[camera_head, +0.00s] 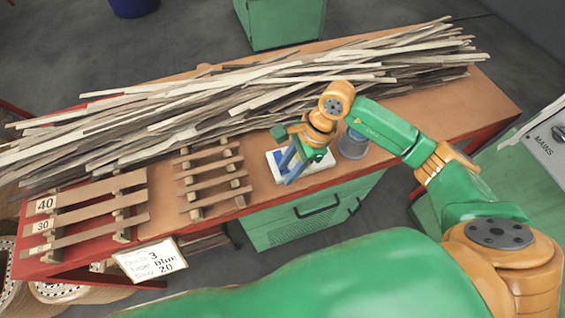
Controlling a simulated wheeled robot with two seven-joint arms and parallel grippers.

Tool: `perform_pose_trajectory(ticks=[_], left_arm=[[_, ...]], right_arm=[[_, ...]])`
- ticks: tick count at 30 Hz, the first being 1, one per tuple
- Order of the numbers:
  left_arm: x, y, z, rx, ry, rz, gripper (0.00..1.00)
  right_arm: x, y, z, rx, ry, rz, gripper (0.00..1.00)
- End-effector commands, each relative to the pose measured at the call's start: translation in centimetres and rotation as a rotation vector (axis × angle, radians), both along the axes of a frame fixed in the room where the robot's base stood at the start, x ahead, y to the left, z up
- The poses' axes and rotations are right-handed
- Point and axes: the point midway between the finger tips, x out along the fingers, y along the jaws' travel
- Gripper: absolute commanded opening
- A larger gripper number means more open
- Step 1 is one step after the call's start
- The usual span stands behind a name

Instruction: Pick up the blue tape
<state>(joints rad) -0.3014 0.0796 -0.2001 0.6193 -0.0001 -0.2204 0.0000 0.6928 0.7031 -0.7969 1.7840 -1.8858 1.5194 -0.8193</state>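A small white tray (274,158) lies near the table's front edge, with something blue on it (284,156), likely the blue tape. My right gripper (291,171) reaches down over this tray, and its fingers partly cover the blue item. The view is too small to tell whether the fingers are open or shut, or whether they touch the tape. My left gripper is not in view.
A grey round object (352,144) stands right of the tray. A long pile of wooden strips (270,85) covers the table's back. Slatted racks (210,180) and a note reading "blue" (150,261) are at left. The table's right end (470,105) is bare.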

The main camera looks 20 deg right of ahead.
Motion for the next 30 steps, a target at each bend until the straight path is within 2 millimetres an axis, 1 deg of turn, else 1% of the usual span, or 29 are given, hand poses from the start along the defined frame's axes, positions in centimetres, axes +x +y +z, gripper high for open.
perform_pose_trajectory(ticks=[1, 2, 3, 4, 16, 20, 23, 24, 26, 29, 30], left_arm=[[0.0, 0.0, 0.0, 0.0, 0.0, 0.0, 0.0], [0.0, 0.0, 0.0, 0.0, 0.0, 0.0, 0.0], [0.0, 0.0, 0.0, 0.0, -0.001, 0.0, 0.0], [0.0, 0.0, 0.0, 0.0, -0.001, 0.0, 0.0], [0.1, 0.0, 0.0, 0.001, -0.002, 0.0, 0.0], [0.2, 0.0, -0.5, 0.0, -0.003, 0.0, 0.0], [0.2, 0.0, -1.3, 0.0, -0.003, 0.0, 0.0], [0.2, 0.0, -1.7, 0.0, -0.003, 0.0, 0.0], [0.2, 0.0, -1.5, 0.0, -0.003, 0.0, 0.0], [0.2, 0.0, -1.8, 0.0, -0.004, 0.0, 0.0], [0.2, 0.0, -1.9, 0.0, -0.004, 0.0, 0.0]], right_arm=[[0.0, 0.0, 0.0, 0.0, 0.0, 0.0, 0.25], [0.0, 0.0, 0.0, 0.0, 0.0, 0.0, 0.17], [0.0, 0.0, 0.0, 0.001, 0.0, 0.0, 0.06], [0.0, 0.0, 0.0, 0.001, 0.0, -0.001, 0.0], [0.0, 0.0, 0.1, 0.001, 0.0, -0.001, 0.0], [0.1, 0.0, 0.7, 0.002, -0.003, 0.0, 0.0], [0.2, 0.0, 2.1, 0.001, -0.006, 0.0, 0.0], [0.2, 0.0, 2.9, 0.0, -0.008, 0.001, 0.0], [-1.1, -0.1, 4.5, 0.001, -0.007, 0.002, 0.0], [-3.3, -0.3, 7.0, -0.001, -0.009, 0.003, 0.0], [-4.2, -0.3, 8.1, 0.001, -0.009, 0.004, 0.0]])
